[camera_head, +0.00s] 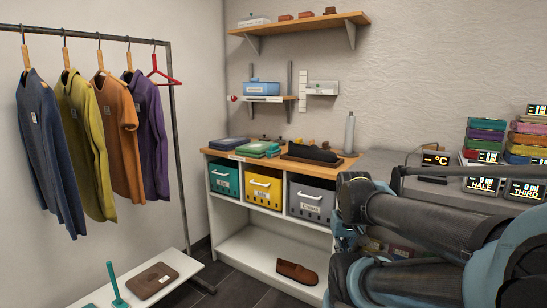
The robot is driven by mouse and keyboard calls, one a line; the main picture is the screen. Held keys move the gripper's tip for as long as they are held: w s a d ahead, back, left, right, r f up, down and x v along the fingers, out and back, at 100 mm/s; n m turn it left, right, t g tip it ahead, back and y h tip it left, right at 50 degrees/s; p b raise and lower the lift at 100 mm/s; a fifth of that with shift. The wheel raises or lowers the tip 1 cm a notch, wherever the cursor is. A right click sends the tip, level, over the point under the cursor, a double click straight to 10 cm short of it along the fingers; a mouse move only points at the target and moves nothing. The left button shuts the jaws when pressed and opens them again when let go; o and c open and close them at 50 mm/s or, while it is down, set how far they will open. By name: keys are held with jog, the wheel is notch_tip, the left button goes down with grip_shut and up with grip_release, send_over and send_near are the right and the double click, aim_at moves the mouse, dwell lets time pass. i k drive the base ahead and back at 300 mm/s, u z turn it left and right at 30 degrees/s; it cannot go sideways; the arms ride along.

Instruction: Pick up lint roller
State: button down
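A teal object with an upright handle (116,285) stands on the low white bench at the bottom left. No other thing in view is clearly a lint roller. My folded dark arm fills the lower right of the view, far from the bench. I cannot make out my gripper's fingers in this view.
The low white bench (185,266) also holds a brown mat-like item (152,281). Shirts hang on a metal rack (172,150) above it. A wood-topped shelf unit (226,213) with bins and a brown shoe (297,273) stands centrally. Dark floor (240,290) lies between.

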aim_at(274, 150)
jog(key=k, duration=0.5)
jog(key=u, duration=0.7)
jog(key=i, duration=1.5)
jog(key=z, duration=0.55)
